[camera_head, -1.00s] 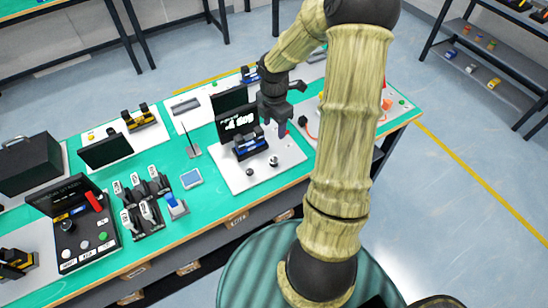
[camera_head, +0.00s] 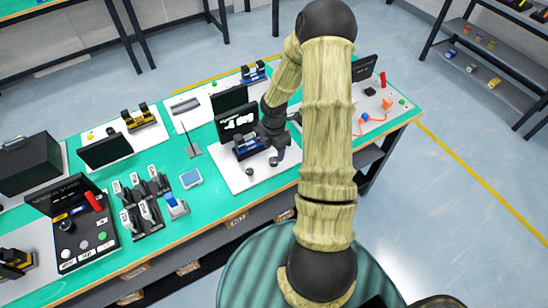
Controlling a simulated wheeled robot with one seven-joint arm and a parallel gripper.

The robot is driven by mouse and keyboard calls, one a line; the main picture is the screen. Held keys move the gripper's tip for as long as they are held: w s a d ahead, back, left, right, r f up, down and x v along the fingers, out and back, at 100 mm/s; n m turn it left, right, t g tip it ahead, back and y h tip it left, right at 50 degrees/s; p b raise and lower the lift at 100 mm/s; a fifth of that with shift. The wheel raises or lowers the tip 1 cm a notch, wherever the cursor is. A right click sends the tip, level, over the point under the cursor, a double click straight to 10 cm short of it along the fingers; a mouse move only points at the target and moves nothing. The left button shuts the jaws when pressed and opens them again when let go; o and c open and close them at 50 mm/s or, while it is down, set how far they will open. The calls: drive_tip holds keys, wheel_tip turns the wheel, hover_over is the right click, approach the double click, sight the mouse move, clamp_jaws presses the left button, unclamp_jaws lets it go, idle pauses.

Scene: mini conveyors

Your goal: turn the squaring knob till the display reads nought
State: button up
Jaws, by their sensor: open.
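A white plate (camera_head: 240,182) in the middle of the bench carries a black display (camera_head: 236,122) with white characters too small and slanted to read. A small blue-and-black conveyor unit (camera_head: 249,146) stands in front of the display. Two dark knobs stand near the plate's front edge, a left knob (camera_head: 249,171) and a right knob (camera_head: 274,161); I cannot tell by label which is the squaring knob. My gripper (camera_head: 278,152) is open, pointing down just above or beside the right knob. Whether it touches the knob cannot be told.
To the left are several grey switch-like units (camera_head: 145,200), a small blue-screened device (camera_head: 191,178) and a black control panel (camera_head: 85,235) with buttons. Another plate with an orange part (camera_head: 388,104) lies to the right. My arm covers the bench right of the knobs.

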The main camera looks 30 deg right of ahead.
sight(274, 159)
wheel_tip(274, 159, down, 5)
drive_tip(key=shift+f, duration=0.15)
drive_tip(key=c, duration=1)
